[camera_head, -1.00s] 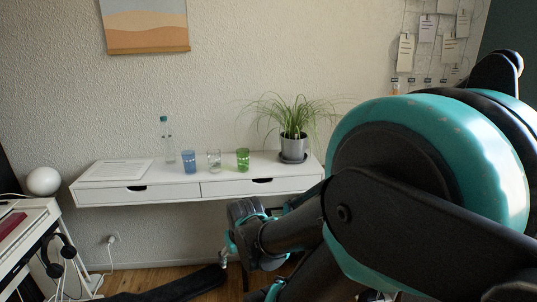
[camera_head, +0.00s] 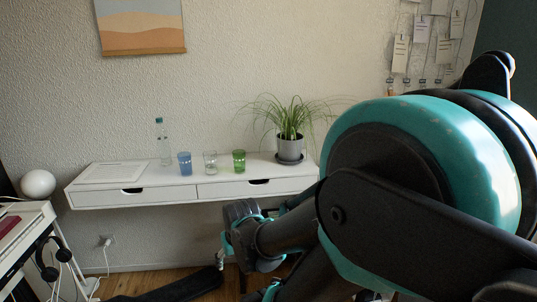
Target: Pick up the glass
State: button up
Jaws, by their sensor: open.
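Three glasses stand upright in a row on the white wall shelf. A blue glass (camera_head: 185,163) is on the left, a clear glass (camera_head: 210,161) in the middle and a green glass (camera_head: 239,160) on the right. My gripper (camera_head: 222,257) shows small at the far end of my arm, below the shelf's front edge and apart from all the glasses. It is open and holds nothing that I can see. My wrist and arm partly hide it.
The white shelf (camera_head: 160,199) has two drawers. A clear bottle (camera_head: 163,146) stands behind the blue glass. A potted plant (camera_head: 290,146) stands right of the green glass. A flat white object (camera_head: 113,172) lies at the shelf's left. The piano (camera_head: 22,240) is at lower left.

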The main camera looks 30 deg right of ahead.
aim_at(239, 156)
jog(key=j+z, duration=0.4)
jog(key=j, duration=0.25)
jog(key=j+z, duration=0.4)
jog(key=j, duration=0.25)
jog(key=j+z, duration=0.4)
jog(key=j, duration=0.3)
jog(key=k+l, duration=0.05)
